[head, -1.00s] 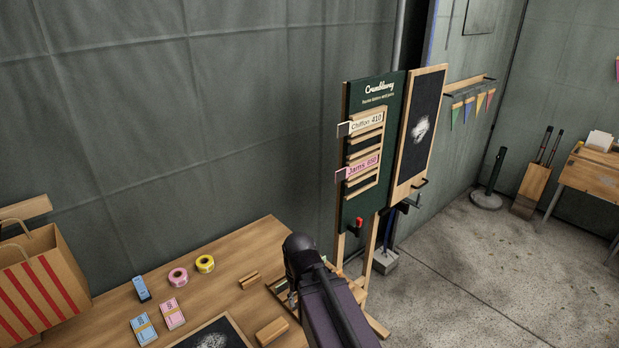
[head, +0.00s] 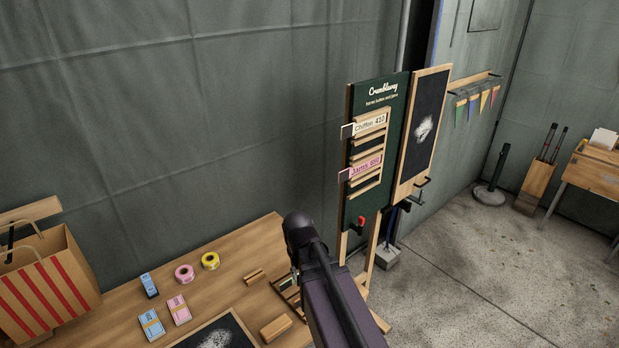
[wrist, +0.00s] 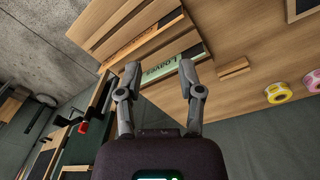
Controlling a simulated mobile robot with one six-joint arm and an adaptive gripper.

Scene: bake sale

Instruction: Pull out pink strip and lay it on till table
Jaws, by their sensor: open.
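The pink strip (head: 367,165), lettered with "Jams" and a price, sits in a slat of the green menu board (head: 362,210), below a cream "Chiffon" strip (head: 371,125). The wooden table (head: 215,240) at lower left is probably the till table. My gripper (wrist: 158,80) is open and empty in the wrist view, its fingers apart near a wooden rack (wrist: 95,22). The rack holds a green "Loaves" strip (wrist: 172,64) and an orange strip (wrist: 150,35). My arm hides the gripper in the head view.
The table bears a striped bag (head: 45,285), pink tape (head: 184,273), yellow tape (head: 210,261), blue and pink pads, a wooden block (head: 276,327) and a small chalkboard (head: 215,335). A framed chalkboard (head: 424,130) stands right of the menu board. Bare table shows behind the tapes.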

